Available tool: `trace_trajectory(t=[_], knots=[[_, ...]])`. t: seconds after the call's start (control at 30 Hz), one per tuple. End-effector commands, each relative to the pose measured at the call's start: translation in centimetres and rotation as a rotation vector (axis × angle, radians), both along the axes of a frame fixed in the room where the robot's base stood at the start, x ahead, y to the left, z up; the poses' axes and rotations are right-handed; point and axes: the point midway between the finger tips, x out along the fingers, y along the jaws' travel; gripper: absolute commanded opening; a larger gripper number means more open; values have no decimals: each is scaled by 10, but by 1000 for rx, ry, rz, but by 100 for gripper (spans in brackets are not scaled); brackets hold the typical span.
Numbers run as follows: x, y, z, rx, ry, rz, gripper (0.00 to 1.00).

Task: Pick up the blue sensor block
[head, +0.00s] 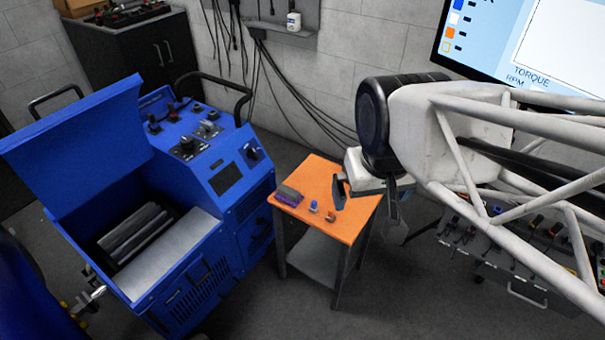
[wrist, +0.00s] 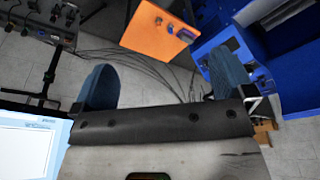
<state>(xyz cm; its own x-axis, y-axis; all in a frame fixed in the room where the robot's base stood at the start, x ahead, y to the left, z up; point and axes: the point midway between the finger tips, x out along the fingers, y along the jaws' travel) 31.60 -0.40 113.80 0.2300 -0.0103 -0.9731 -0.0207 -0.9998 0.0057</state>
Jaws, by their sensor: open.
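A small blue piece (head: 313,206), which looks like the blue sensor block, sits on the orange table top (head: 345,228). In the wrist view the small blue piece (wrist: 170,29) shows on the orange table top (wrist: 143,36), beyond my fingers. My gripper (head: 367,212) is open, with nothing seen between its fingers. In the head view it appears over the right part of the table, to the right of the blue piece and apart from it. In the wrist view my gripper (wrist: 163,82) has its two fingers spread wide.
A grey-purple block (head: 289,196) lies left of the blue piece, and a small brown-orange piece (head: 330,216) lies just right of it. A large blue machine (head: 225,200) with a raised lid stands left of the table. Cables (head: 300,100) hang behind; a tool cart (head: 500,255) stands right.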

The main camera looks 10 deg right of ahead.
Motion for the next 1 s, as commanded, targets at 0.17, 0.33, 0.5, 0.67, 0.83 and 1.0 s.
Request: trace_trajectory(t=[0.17, 0.33, 0.5, 0.67, 0.83, 1.0], knots=[[0, 0, 0, 0, 0, 0, 100], [0, 0, 0, 0, 0, 0, 95], [0, 0, 0, 0, 0, 0, 69], [0, 0, 0, 0, 0, 0, 49], [0, 0, 0, 0, 0, 0, 49], [3, 1, -1, 3, -4, 0, 49]])
